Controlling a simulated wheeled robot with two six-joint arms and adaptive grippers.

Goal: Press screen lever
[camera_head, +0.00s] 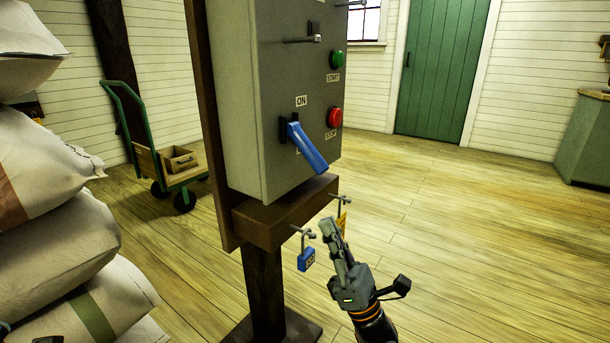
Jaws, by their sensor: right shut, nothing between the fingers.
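A grey control box (240,110) stands on a post in the middle. A blue lever (307,147) on its front slants down to the right, beneath an ON label (301,101). A metal handle (302,39) sticks out higher on the same face. No label naming a screen lever is readable. My right gripper (329,229) is shut and empty, pointing up, below the blue lever and apart from it in the picture. It appears close to the hanging padlocks; I cannot tell whether it touches them. My left gripper is not in view.
A green START button (337,59) and a red STOP button (334,117) sit right of the levers. Stacked sacks (60,235) fill the left. The floor on the right is clear.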

